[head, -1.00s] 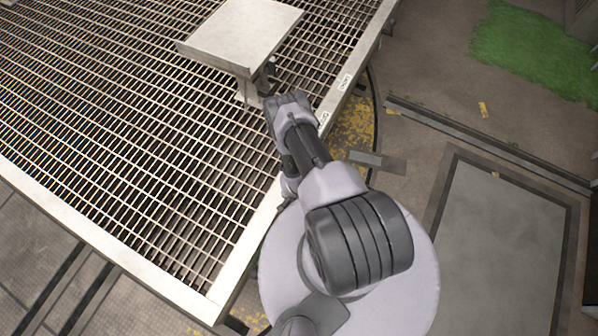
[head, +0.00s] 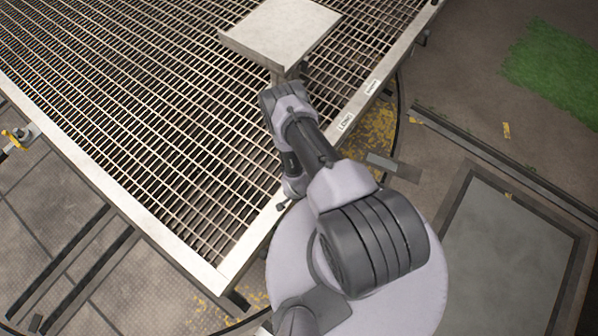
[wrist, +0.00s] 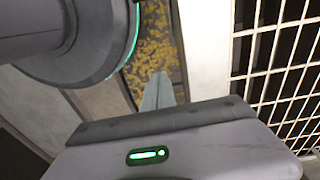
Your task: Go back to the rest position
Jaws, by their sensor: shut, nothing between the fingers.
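My gripper shows in the wrist view (wrist: 158,92) as a narrow grey wedge with its fingers together and nothing between them. It points over the gap between a pale steel frame edge and my own arm link, with worn yellow paint on the floor beyond. In the head view my arm reaches up from the base over the near edge of the grated deck (head: 222,275). The fingers cannot be made out there, hidden by my wrist.
A flat pale plate (head: 282,30) on a post stands on the deck just beyond my wrist. Labels (head: 346,121) mark the deck's right edge. A yellow-handled fitting (head: 14,139) is at the far left. A framed grey floor panel (head: 515,250) and open floor lie to the right.

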